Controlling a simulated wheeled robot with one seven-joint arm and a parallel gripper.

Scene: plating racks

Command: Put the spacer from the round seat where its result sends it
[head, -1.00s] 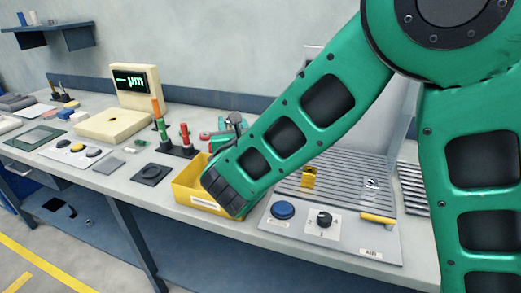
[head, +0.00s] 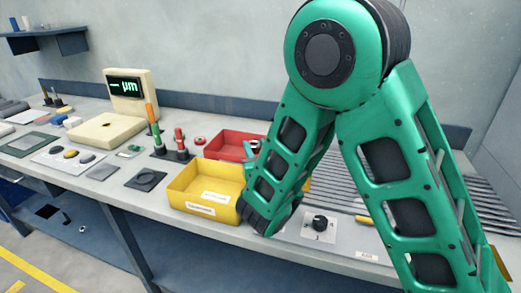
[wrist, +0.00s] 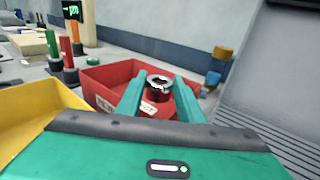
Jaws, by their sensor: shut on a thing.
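My gripper (wrist: 159,90) is shut on the spacer (wrist: 160,82), a small metal ring with a dark centre, held between the teal fingertips. In the wrist view they appear over the red bin (wrist: 98,82), whose front label is partly hidden by a finger. In the head view the red bin (head: 226,141) stands behind the yellow bin (head: 190,205), and my arm covers most of the gripper. The yellow bin has a white front label, too small to read. A dark square block with a round recess (head: 146,180), perhaps the round seat, looks empty.
A cream gauge (head: 125,98) with a lit µm display stands at the back left. Red and green posts (head: 181,145) and an orange-topped one stand left of the bins. A panel with a black knob (head: 319,224) and a ribbed grey surface (head: 345,180) lie to the right.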

